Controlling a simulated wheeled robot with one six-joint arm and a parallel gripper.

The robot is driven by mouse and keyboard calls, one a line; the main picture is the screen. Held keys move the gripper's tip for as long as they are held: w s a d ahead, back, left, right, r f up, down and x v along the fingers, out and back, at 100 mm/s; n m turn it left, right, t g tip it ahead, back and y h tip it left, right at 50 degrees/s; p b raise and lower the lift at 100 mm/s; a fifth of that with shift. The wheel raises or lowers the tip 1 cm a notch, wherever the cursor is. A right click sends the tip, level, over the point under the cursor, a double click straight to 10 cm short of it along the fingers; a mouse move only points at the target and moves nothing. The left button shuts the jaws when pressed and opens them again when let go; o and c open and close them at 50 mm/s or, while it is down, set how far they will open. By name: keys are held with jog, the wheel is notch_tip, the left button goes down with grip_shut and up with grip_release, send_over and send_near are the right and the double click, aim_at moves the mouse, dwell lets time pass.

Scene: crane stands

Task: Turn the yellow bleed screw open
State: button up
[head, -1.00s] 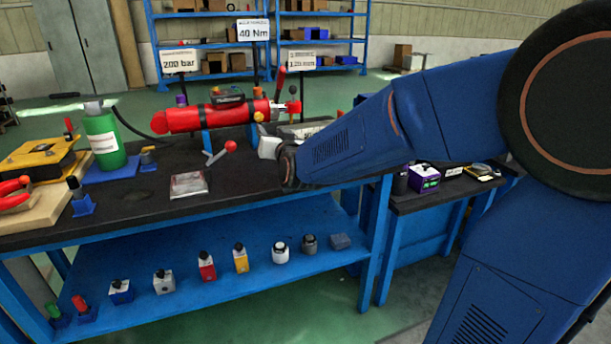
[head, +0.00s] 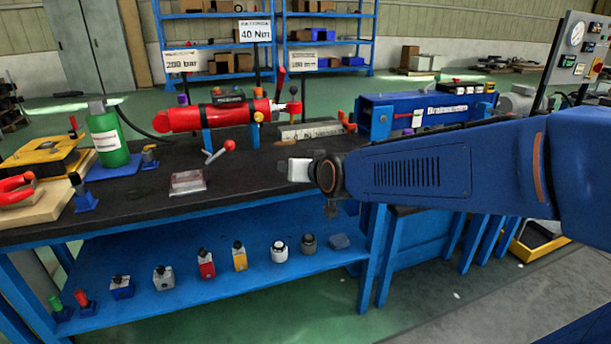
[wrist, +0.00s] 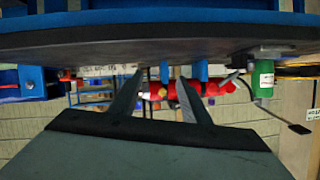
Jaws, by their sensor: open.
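The yellow bleed screw (head: 259,116) is a small yellow-orange knob near the right end of the red cylinder (head: 205,118), which is held above the black bench top (head: 110,205). In the wrist view, which looks upside down, a small yellow spot (wrist: 162,92) beside the red cylinder (wrist: 215,88) may be this screw; it is too small to be sure. My gripper (wrist: 158,88) has its two dark fingers apart, with nothing held between them. The cylinder lies well beyond the fingertips. In the head view my wrist is at the bench's front right, and the fingers are not clear.
A lever with a red ball (head: 229,146) and a clear-lidded box (head: 188,182) stand before the cylinder. A green bottle (head: 107,135) is at the left. A blue unit (head: 425,110) stands behind my arm. Several small items sit on the lower shelf (head: 200,290).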

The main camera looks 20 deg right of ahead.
jog(key=shift+s+d+f+g, duration=0.2)
jog(key=shift+s+f, duration=0.1)
jog(key=shift+s, duration=0.4)
jog(key=shift+s+d+f+g, duration=0.2)
jog(key=shift+s+f, duration=0.1)
jog(key=shift+s, duration=0.35)
jog(key=s+d+f+g, duration=0.2)
jog(key=s+f, duration=0.1)
jog(key=s, duration=0.6)
jog(key=s+d+f+g+h, duration=0.1)
jog(key=s+d+f+g, duration=0.1)
jog(key=s, duration=0.7)
jog(key=s+d+f+n+g, duration=0.1)
jog(key=s+f+g, duration=0.3)
jog(key=s, duration=0.5)
jog(key=shift+s+d+f, duration=0.15)
jog(key=shift+d+f, duration=0.25)
jog(key=shift+f, duration=0.05)
jog(key=shift+c, duration=0.6)
